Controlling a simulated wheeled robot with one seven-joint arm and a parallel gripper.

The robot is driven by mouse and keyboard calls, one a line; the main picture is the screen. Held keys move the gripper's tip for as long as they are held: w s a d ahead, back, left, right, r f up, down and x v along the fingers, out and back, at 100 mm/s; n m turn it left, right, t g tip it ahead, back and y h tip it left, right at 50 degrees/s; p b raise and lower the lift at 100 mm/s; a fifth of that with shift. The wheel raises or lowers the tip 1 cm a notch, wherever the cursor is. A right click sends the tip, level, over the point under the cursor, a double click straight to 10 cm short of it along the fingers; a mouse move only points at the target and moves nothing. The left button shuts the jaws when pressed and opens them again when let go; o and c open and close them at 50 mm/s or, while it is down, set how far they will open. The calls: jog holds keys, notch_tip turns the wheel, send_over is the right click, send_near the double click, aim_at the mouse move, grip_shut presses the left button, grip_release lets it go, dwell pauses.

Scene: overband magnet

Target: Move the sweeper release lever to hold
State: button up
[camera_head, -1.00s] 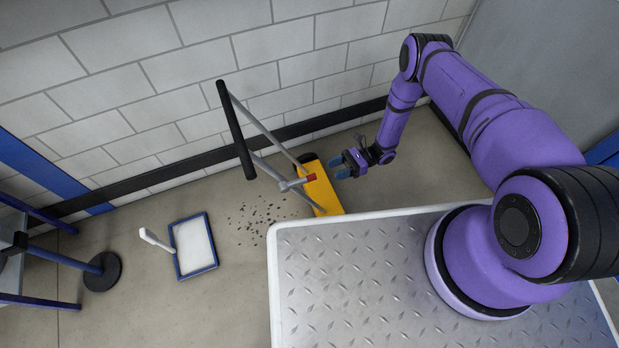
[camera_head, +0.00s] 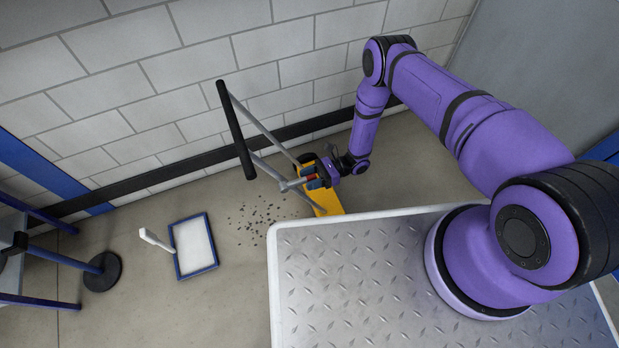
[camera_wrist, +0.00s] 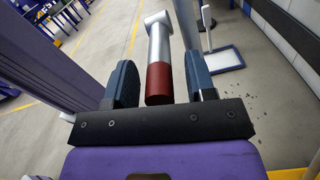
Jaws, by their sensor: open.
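The magnetic sweeper has a yellow body (camera_head: 325,199) on the floor by the wall, with grey struts and a black handle bar (camera_head: 236,130). Its release lever (camera_wrist: 159,55) is a silver rod with a red tip, pointing toward my gripper in the wrist view. My gripper (camera_head: 313,175) is at the lever, above the yellow body. In the wrist view my gripper (camera_wrist: 158,80) is open, with one blue finger on each side of the red tip. Gaps show between the tip and both fingers. The head view partly hides the red tip behind my gripper.
A blue-rimmed tray (camera_head: 211,266) lies on the floor to the left, with a white-handled tool (camera_head: 155,240) beside it. Dark scraps (camera_head: 258,221) lie between tray and sweeper. The block wall (camera_head: 150,110) stands close behind. A blue-framed stand (camera_head: 60,262) is at far left.

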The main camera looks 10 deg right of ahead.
aim_at(305, 178)
grip_shut()
jog(key=shift+r, duration=0.2)
notch_tip(305, 178, up, 2)
jog(key=h, duration=0.2)
jog(key=shift+r+t+h, duration=0.1)
jog(key=shift+t+h, duration=0.3)
jog(key=shift+a+r+t+h, duration=0.3)
jog(key=shift+r+h, duration=0.3)
jog(key=shift+h, duration=0.3)
jog(key=shift+s+a+r+t+h, duration=0.1)
jog(key=shift+a+r+t+h, duration=0.1)
jog(key=shift+r+h, duration=0.3)
jog(key=shift+s+a+r+t+h, duration=0.1)
jog(key=shift+a+r+h, duration=0.1)
jog(key=shift+r+h, duration=0.3)
jog(key=shift+s+a+r+t+h, duration=0.1)
jog(key=shift+a+r+t+h, duration=0.2)
jog(key=shift+h, duration=0.5)
jog(key=shift+s+a+r+t+h, duration=0.1)
jog(key=shift+a+r+h, duration=0.3)
jog(key=shift+h, duration=0.4)
